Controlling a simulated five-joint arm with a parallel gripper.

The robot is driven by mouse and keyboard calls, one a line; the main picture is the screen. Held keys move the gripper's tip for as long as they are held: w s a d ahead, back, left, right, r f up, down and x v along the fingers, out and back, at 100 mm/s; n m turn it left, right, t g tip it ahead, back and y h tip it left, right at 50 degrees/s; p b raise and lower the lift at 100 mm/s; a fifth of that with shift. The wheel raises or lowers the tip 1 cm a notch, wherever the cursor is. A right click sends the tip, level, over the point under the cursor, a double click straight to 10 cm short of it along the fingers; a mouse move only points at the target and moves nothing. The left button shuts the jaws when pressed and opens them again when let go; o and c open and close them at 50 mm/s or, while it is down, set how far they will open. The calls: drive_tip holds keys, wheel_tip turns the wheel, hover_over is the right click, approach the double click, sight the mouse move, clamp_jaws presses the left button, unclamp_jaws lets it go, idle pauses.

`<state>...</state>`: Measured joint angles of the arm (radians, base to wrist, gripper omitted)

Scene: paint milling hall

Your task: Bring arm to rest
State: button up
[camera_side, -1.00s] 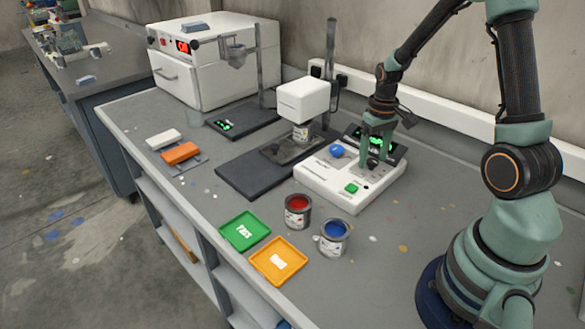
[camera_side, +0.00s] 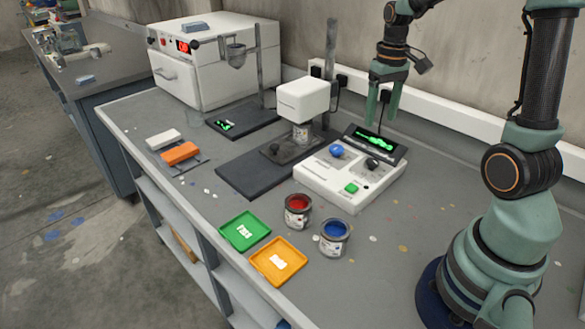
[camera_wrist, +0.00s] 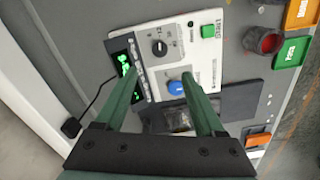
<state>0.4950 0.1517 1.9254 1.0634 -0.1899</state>
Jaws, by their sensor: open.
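My gripper (camera_side: 381,108) is open and empty, with two green fingers pointing down. In the side view it hangs in the air in front of the back wall, above and behind the white control box (camera_side: 340,190). The box has a blue knob (camera_side: 337,151), a black knob (camera_side: 372,163), a green button (camera_side: 351,188) and a lit green display (camera_side: 375,141). In the wrist view my gripper's fingers (camera_wrist: 165,95) spread over the box, with the blue knob (camera_wrist: 176,87) beside the right finger and the black knob (camera_wrist: 160,48) further up. Neither finger appears to touch anything.
A white mixing head (camera_side: 303,98) on a post stands left of the box. Open red (camera_side: 297,210) and blue (camera_side: 334,238) paint cans and green (camera_side: 244,231) and orange (camera_side: 278,261) trays lie at the front. A white oven (camera_side: 205,65) stands at the back left.

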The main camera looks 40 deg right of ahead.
drive_tip(key=s+a+r+n+t, duration=0.1)
drive_tip(key=s+a+r+t, duration=0.1)
drive_tip(key=a, duration=0.7)
drive_tip(key=s+a+r+n+t, duration=0.2)
drive_tip(key=a+r, duration=0.3)
drive_tip(key=a, duration=0.4)
drive_tip(key=shift+s+r+t, duration=0.2)
drive_tip(key=shift+s+t, duration=0.2)
drive_tip(key=shift+t, duration=0.4)
